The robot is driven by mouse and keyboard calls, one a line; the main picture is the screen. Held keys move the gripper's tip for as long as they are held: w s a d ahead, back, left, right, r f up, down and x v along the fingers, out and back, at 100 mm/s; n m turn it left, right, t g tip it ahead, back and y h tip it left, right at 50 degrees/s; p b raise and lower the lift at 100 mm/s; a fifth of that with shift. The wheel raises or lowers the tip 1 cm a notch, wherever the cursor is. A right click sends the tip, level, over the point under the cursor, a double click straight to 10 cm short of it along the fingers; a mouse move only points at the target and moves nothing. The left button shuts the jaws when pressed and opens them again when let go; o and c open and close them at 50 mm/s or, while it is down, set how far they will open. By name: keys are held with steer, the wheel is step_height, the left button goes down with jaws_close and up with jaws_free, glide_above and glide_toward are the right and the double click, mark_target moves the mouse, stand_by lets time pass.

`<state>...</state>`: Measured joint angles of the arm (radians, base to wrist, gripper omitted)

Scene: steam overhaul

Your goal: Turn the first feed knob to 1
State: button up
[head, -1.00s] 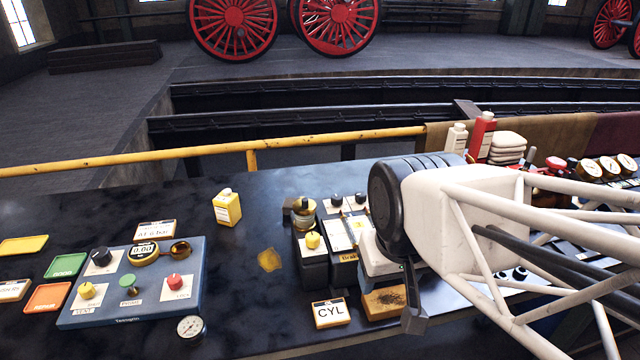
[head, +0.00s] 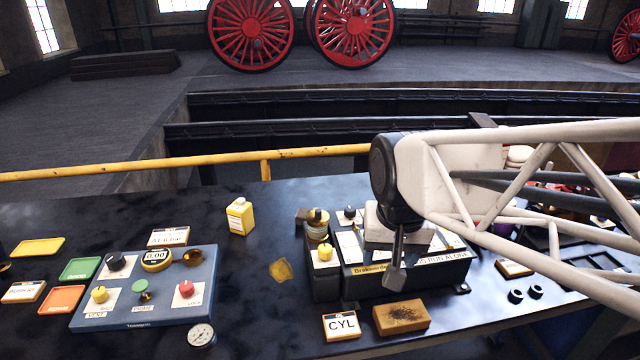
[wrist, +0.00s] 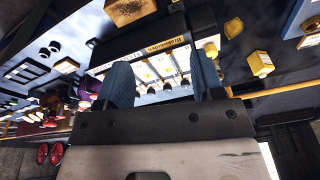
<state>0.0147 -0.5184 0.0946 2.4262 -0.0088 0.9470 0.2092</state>
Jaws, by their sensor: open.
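A dark control box (head: 378,283) with white panels and a row of black knobs stands on the bench. One black knob (head: 350,213) shows at its back left in the head view; others are hidden behind my arm. I cannot read which is the first feed knob. My gripper (head: 396,278) points down over the front of this box, open and empty. In the wrist view several black knobs (wrist: 169,86) lie in a row between the spread blue fingers (wrist: 163,80). No contact is visible, and the knob settings are too small to read.
A yellow knob unit (head: 325,253) adjoins the box on the left. A CYL sign (head: 341,325) and a brown sponge block (head: 401,317) lie in front.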

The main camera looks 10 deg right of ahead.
steer(key=w+d+m+g, duration=0.1)
steer(key=w+m, duration=0.5)
steer(key=w, duration=1.2)
steer(key=m+g, duration=0.1)
steer(key=m, duration=0.4)
glide_above(350, 209)
steer(key=f, duration=0.6)
steer(key=shift+s+f, duration=0.2)
steer(key=shift+f, duration=0.2)
steer(key=shift+w+f, duration=0.15)
steer(key=shift+w, duration=0.1)
steer(key=shift+f, duration=0.1)
steer(key=shift+f, duration=3.8)
steer(key=c, duration=0.9)
